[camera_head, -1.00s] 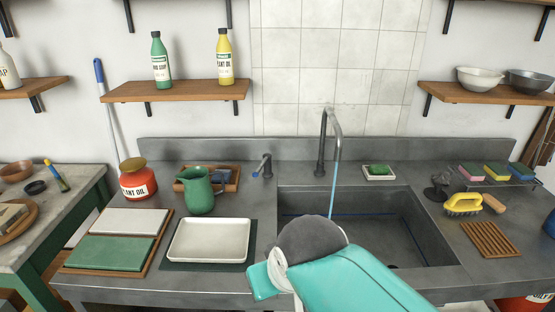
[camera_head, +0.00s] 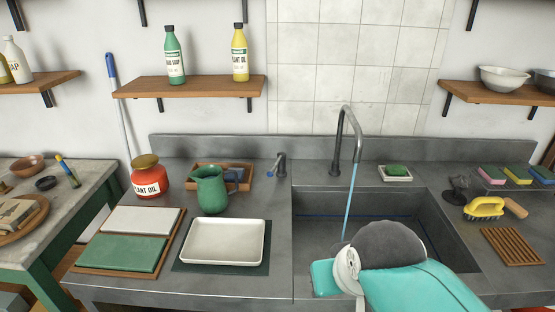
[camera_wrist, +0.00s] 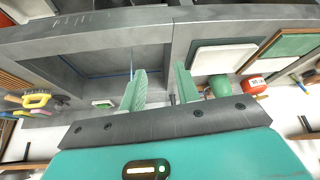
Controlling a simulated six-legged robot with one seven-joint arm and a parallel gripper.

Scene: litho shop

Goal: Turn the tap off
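The grey gooseneck tap (camera_head: 342,132) stands at the back of the sink (camera_head: 302,222). A thin blue water stream (camera_head: 349,203) runs from its spout into the basin; the stream also shows in the wrist view (camera_wrist: 131,62). Left of the spout, a small grey lever (camera_head: 281,166) with a blue tip stands upright on the counter. My gripper (camera_wrist: 159,80) is open and empty in the wrist view, its two green fingers apart. In the head view my arm covers the sink's front right, and the fingers are hidden. The tap is mostly hidden in the wrist view.
A green jug (camera_head: 210,190), red oil tin (camera_head: 149,177) and white tray (camera_head: 210,255) stand left of the sink. A soap dish (camera_head: 395,178) sits behind it, and a yellow brush (camera_head: 484,208) to its right. The counter around the lever is mostly clear.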

